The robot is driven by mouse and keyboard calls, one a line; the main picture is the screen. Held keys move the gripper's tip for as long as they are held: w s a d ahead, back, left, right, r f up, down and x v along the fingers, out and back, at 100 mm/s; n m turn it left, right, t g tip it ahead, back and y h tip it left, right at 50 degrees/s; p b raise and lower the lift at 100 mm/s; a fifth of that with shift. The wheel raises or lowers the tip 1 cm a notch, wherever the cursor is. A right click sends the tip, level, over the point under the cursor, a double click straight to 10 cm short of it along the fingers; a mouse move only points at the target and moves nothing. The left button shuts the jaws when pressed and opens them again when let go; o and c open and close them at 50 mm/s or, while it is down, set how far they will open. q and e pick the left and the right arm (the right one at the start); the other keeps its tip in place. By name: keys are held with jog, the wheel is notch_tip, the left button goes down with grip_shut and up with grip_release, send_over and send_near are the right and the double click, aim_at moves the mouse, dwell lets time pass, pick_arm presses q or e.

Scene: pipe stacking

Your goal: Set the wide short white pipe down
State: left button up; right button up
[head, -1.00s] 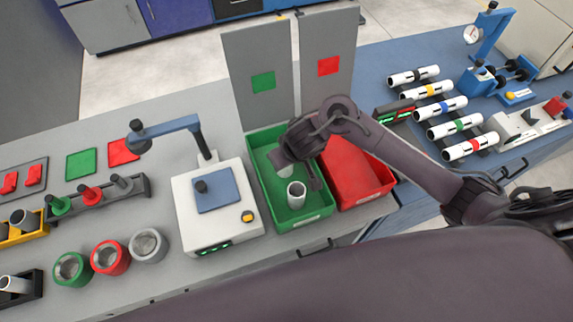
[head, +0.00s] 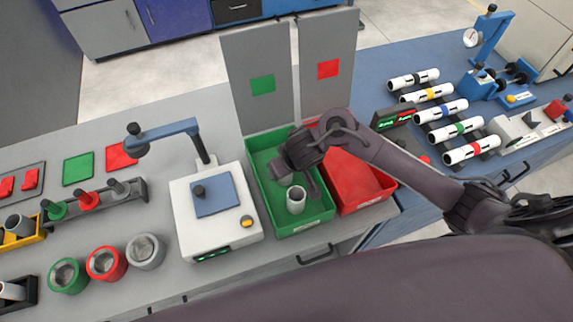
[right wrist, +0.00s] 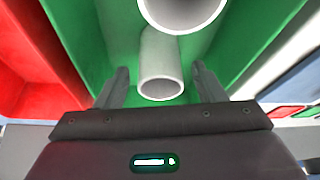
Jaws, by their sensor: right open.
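My right gripper (head: 298,170) is over the green bin (head: 318,219), its jaws open. In the right wrist view my right gripper (right wrist: 160,85) has one finger on each side of a white pipe (right wrist: 160,72), with gaps between the fingers and the pipe. This pipe is in the green bin and is mostly hidden by my gripper in the head view. A second white pipe (head: 296,201) stands upright in the bin's front part; it also shows at the top of the right wrist view (right wrist: 183,12). I cannot tell surely which is the wide short one. My left gripper is out of view.
A red bin (head: 363,185) adjoins the green bin on the right. Two grey panels (head: 257,75) stand behind the bins. A white device (head: 216,212) with a blue plate is on the left. Several banded white pipes (head: 441,110) lie on a rack at right.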

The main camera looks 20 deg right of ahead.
jog(key=shift+r, duration=0.25)
jog(key=p+v, duration=0.7)
jog(key=v, duration=0.4)
jog(key=shift+s+r, duration=0.25)
jog(key=shift+r, duration=0.1)
